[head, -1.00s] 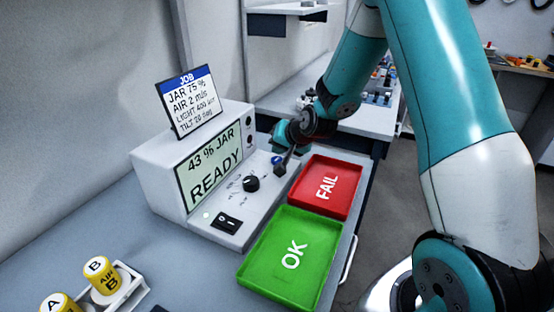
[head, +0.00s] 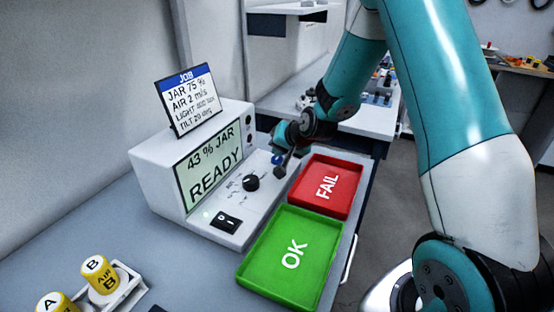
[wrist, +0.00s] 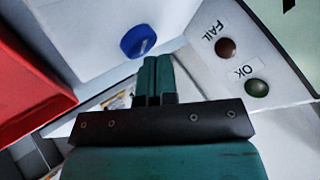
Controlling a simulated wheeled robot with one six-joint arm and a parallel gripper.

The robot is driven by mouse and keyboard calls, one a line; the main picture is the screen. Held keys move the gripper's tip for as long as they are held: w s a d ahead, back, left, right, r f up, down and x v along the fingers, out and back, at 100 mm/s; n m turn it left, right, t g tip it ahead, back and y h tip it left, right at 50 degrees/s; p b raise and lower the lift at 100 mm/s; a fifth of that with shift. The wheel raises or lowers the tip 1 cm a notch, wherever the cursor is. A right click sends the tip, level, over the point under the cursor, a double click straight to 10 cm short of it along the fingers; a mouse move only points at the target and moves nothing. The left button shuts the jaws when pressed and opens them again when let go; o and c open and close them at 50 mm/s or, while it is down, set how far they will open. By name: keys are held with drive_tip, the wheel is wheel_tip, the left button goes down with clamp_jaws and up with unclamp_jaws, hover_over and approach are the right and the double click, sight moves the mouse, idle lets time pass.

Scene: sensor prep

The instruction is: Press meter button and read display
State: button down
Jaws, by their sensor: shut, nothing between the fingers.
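The white meter (head: 150,180) stands on the bench. Its pale green display (head: 209,167) reads "43 % JAR" and "READY". Its round blue button (head: 276,158) is at the far end of the sloping panel. It shows large in the wrist view (wrist: 138,41). My gripper (head: 281,172) is shut and empty, close to the blue button. In the wrist view the closed fingertips (wrist: 155,62) are just beside and below the button; I cannot tell whether they touch it. A black knob (head: 250,182) and a black rocker switch (head: 226,222) are on the panel.
A job card (head: 186,102) on the meter reads JAR 75 %, AIR 2 m/s, LIGHT 400, TILT 20. A red FAIL tray (head: 350,170) and a green OK tray (head: 250,284) lie beside it.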

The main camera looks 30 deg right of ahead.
sight(279, 158)
drive_tip(key=shift+f+b, duration=0.4)
drive_tip(key=shift+f, duration=0.1)
idle(0.4)
drive_tip(key=shift+r, duration=0.15)
drive_tip(key=shift+r+p, duration=0.7)
drive_tip(key=shift+r, duration=0.1)
drive_tip(key=shift+r+p, duration=1.9)
drive_tip(key=shift+r, duration=0.65)
drive_tip(key=shift+f, duration=0.1)
